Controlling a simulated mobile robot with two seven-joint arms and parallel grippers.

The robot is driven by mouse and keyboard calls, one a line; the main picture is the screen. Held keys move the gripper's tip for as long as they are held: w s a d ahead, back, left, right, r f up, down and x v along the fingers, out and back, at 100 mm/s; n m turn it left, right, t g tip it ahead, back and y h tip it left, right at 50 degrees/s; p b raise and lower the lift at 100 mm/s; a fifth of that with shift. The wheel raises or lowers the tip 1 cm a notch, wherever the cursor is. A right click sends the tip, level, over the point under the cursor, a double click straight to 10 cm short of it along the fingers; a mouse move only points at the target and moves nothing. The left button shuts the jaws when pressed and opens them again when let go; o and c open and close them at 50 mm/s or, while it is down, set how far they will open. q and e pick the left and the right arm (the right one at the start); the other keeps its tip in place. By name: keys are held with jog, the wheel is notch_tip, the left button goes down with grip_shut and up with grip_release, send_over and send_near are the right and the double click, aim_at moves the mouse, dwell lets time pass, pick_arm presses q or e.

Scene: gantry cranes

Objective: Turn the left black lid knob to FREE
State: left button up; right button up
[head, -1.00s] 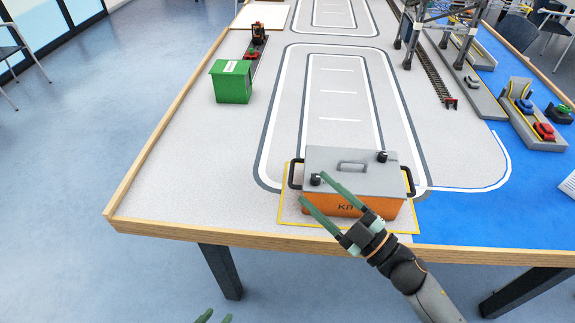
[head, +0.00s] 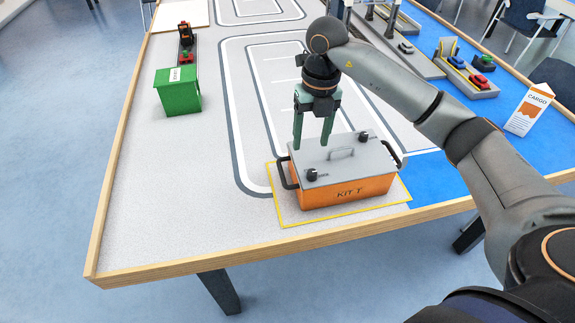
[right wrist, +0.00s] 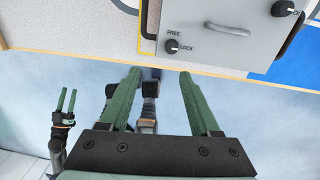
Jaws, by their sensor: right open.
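The kit box (head: 345,191) is orange with a grey lid (head: 335,165) and stands on the table. The left black lid knob (head: 311,174) is at the lid's front left; in the right wrist view the knob (right wrist: 171,46) has FREE printed above it and LOCK to its right. Its pointer is too small to read surely. My right gripper (head: 311,146) points down, open and empty, above the lid, behind the left knob and apart from it. My left gripper (right wrist: 67,92) shows only in the right wrist view, its two fingers apart and empty.
A second black knob (head: 364,136) is at the lid's back right, with a grey handle (head: 341,153) between the knobs. Black side handles (head: 287,172) flank the box. A green box (head: 178,92) stands back left, a CARGO carton (head: 529,109) right. The table's front left is clear.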

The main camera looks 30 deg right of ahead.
aim_at(312, 172)
jog(key=shift+h, duration=0.4)
jog(key=f, duration=0.3)
jog(key=d+f, duration=0.1)
jog(key=f, duration=0.3)
jog(key=f+p, duration=0.1)
jog(key=f, duration=0.3)
jog(key=shift+w+d+f, duration=0.2)
jog(key=shift+f, duration=0.05)
grip_shut()
